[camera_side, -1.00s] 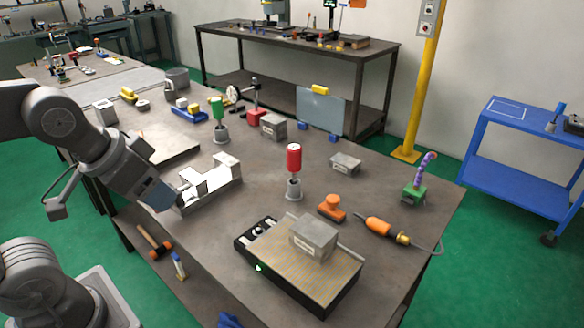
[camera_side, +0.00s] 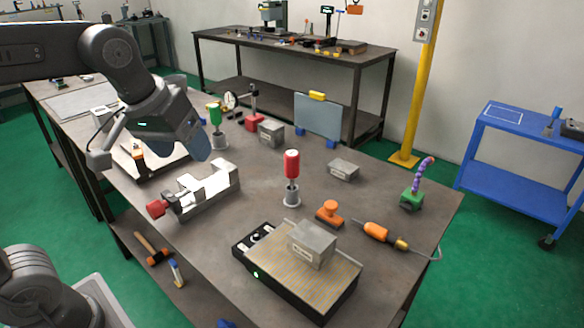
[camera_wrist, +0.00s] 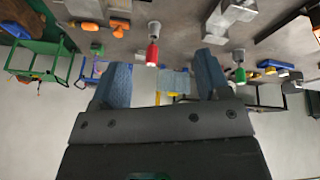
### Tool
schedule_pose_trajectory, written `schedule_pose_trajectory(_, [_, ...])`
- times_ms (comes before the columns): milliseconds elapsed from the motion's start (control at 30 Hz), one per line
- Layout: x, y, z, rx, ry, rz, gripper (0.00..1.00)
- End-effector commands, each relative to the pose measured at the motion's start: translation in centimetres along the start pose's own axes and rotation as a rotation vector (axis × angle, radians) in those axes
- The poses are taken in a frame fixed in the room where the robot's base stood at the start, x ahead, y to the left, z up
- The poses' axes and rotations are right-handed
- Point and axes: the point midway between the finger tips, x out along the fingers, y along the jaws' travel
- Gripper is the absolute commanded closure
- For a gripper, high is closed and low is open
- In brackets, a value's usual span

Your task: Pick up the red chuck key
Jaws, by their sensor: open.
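The red chuck key (camera_side: 291,163) stands upright in a small grey holder (camera_side: 292,195) near the middle of the bench. In the wrist view the red chuck key (camera_wrist: 152,53) shows beyond the gap between my fingers. My gripper (camera_side: 200,148) is in the air to the left of the key, near the vise. In the wrist view my gripper (camera_wrist: 160,78) has its two blue fingers wide apart with nothing between them. A similar green-topped key (camera_side: 214,113) stands in another holder behind my gripper; it also shows in the wrist view (camera_wrist: 240,75).
A grey vise (camera_side: 208,188) with a red handle end lies left of the key. A dark plate with a grey block (camera_side: 312,243) is in front. An orange stamp-like knob (camera_side: 330,212) and an orange-handled tool (camera_side: 378,230) lie to the right.

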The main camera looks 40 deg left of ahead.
Motion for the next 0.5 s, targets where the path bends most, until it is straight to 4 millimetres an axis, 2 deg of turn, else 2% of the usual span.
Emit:
schedule_pose_trajectory(33, [0.1, 0.8, -2.3, -0.086, -0.028, -0.013, 0.3])
schedule_pose_trajectory(100, [0.2, 1.8, -5.0, -0.211, -0.059, -0.031, 0.3])
schedule_pose_trajectory(267, [1.7, 3.9, -10.9, -0.495, -0.122, -0.088, 0.3])
schedule_pose_trajectory(500, [6.6, 6.3, -18.1, -0.917, -0.188, -0.206, 0.3])
